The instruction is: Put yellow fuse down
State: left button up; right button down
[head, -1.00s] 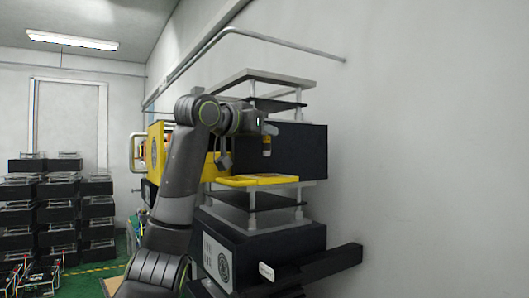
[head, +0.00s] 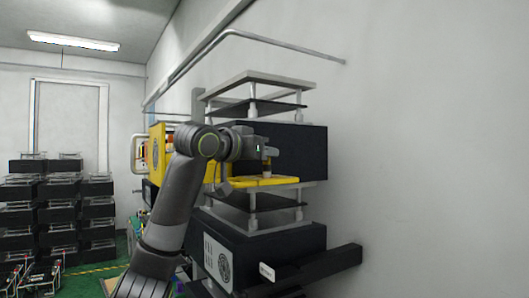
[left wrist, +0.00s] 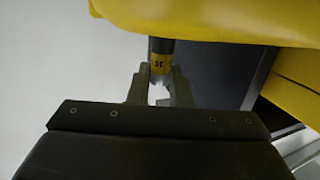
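The yellow fuse (left wrist: 160,63) has a yellow band with dark marks, a dark end and a pale metal end. It is between the two fingers of my left gripper (left wrist: 158,90), which are shut on it. In the head view the left gripper (head: 268,159) points down just over the yellow tray (head: 285,181), and the fuse (head: 267,172) hangs roughly upright with its lower end at the tray. In the left wrist view its dark end meets the edge of the yellow tray (left wrist: 215,20); I cannot tell whether they touch. My right gripper is not in view.
A black block (head: 303,147) stands right behind the tray, with a raised grey plate (head: 260,80) above it. A dark cabinet (head: 265,255) is below, with a black bar (head: 335,262) sticking out to the right. A yellow panel (head: 158,150) is at left.

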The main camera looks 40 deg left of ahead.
pick_arm(q)
jog(key=o, duration=0.3)
jog(key=shift+a, duration=0.1)
jog(key=shift+o, duration=0.2)
jog(key=shift+r, duration=0.1)
jog(key=shift+r, duration=0.3)
jog(key=s, duration=0.1)
jog(key=s+b, duration=0.1)
jog(key=shift+s+a+f+b, duration=0.1)
jog(key=shift+s+f+b, duration=0.15)
jog(key=shift+s+b, duration=0.05)
jog(key=s+r+b, duration=0.1)
jog(key=s+b, duration=0.2)
jog(key=s, duration=0.6)
jog(key=shift+s+a+r, duration=0.15)
jog(key=shift+a+r, duration=0.05)
jog(key=shift+a, duration=0.1)
